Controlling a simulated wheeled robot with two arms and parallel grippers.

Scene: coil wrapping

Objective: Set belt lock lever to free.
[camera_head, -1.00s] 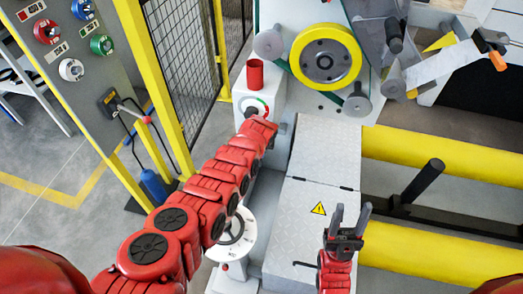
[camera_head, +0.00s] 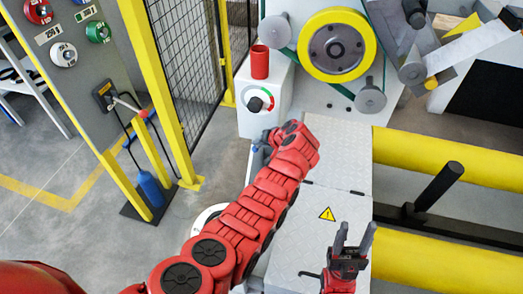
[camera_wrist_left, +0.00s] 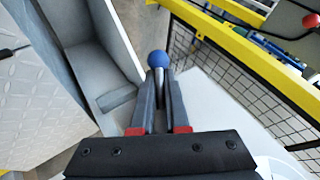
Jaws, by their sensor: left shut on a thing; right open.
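The lever with a blue ball knob (camera_wrist_left: 158,59) shows in the left wrist view, its grey stem between my left fingers. My left gripper (camera_wrist_left: 158,92) is shut on that stem, just below the ball. In the head view, my left gripper (camera_head: 259,144) is beneath the white dial box, mostly hidden by my red wrist, with a speck of the blue knob (camera_head: 255,149) showing. My right gripper (camera_head: 354,240) is open and empty, fingers up, over the lower part of the grey plated cover.
A white box with a red-green dial (camera_head: 260,100) carries a red cylinder (camera_head: 260,62). The yellow-rimmed wheel (camera_head: 375,45) is behind. Yellow rollers (camera_head: 450,160) lie right. A yellow post (camera_head: 160,90) and mesh fence stand left, with a control panel (camera_head: 60,70).

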